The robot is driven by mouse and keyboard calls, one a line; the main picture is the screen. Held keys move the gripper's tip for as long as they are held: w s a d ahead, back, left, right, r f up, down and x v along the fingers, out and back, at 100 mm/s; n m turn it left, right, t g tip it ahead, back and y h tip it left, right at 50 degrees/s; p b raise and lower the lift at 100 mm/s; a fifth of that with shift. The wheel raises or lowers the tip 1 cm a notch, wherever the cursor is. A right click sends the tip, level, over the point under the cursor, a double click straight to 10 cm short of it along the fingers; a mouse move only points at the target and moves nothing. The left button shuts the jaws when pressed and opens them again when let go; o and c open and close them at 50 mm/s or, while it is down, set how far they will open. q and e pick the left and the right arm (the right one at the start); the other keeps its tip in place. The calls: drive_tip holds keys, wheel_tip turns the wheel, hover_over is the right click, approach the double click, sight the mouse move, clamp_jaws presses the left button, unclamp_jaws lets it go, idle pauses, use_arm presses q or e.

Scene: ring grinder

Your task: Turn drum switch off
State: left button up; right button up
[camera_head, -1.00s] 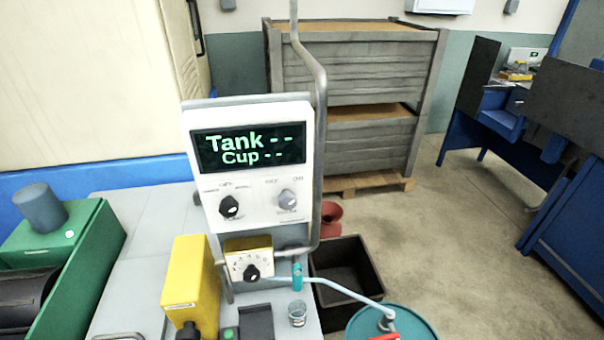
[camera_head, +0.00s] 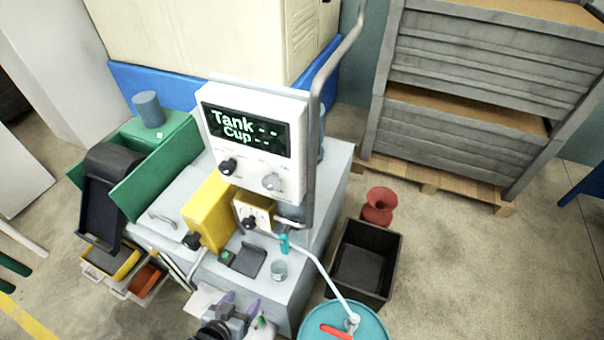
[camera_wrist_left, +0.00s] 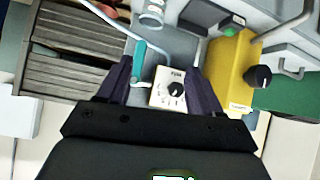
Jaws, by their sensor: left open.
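I cannot tell which knob is the drum switch. My left gripper (camera_head: 241,299) is open and empty, low in front of the bench. In the left wrist view its fingers (camera_wrist_left: 160,72) stand apart, with the pump dial (camera_wrist_left: 174,88) showing between them.
A glass (camera_head: 279,270) stands on the bench near a teal valve (camera_head: 284,243) and pipe. A teal barrel (camera_head: 362,319), a black bin (camera_head: 362,264) and a red vessel (camera_head: 379,206) stand at right. A green machine (camera_head: 170,142) is at left. Floor is open at far right.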

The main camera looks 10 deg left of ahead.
use_arm(q)
drive_tip(key=w+d+r+t+h+p, duration=0.15)
drive_tip(key=w+r+t+p, duration=0.3)
drive_tip(key=r+p, duration=0.55)
drive_tip(key=t+p, duration=0.3)
drive_tip(key=p, duration=0.9)
approach(268, 186)
drive_tip(key=shift+h, duration=0.45)
drive_tip(key=x, duration=0.3)
drive_tip(key=p+x, duration=0.1)
drive_tip(key=x, duration=0.5)
drive_tip(key=shift+w+a+f+p, duration=0.1)
drive_tip(key=shift+w+a+p, duration=0.2)
drive_tip(key=shift+p, duration=0.1)
drive_tip(key=shift+c, duration=0.3)
drive_tip(key=c, duration=1)
